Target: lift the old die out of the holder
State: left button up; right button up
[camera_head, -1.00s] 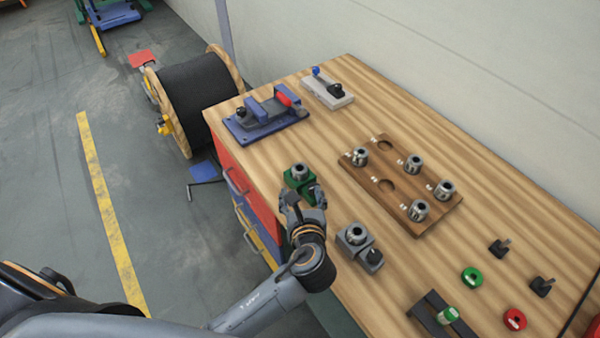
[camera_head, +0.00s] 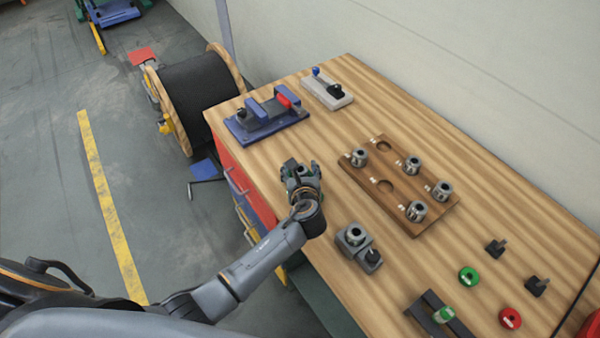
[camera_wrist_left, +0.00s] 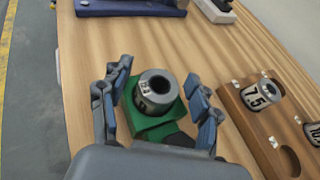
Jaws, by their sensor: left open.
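A grey ring-shaped die (camera_wrist_left: 155,92) with a dark bore and a white number label sits upright in a green holder (camera_wrist_left: 145,124) on the bench. My left gripper (camera_head: 301,169) is above this holder and covers most of it in the head view. In the left wrist view, the open fingers of my left gripper (camera_wrist_left: 158,74) stand on either side of the die, with visible gaps between them and it. The holder's near part is hidden behind my wrist. My right gripper is not in view.
A wooden rack (camera_head: 421,226) with several dies and empty recesses lies to the right. A grey holder with another die (camera_head: 353,235) stands in front. A blue clamp fixture (camera_head: 262,126) stands behind. Green (camera_head: 469,277) and red (camera_head: 510,318) rings lie at the lower right.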

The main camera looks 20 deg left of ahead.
pick_arm(q)
grip_shut()
jog(key=shift+r, duration=0.1)
jog(key=shift+r, duration=0.1)
dwell(0.3)
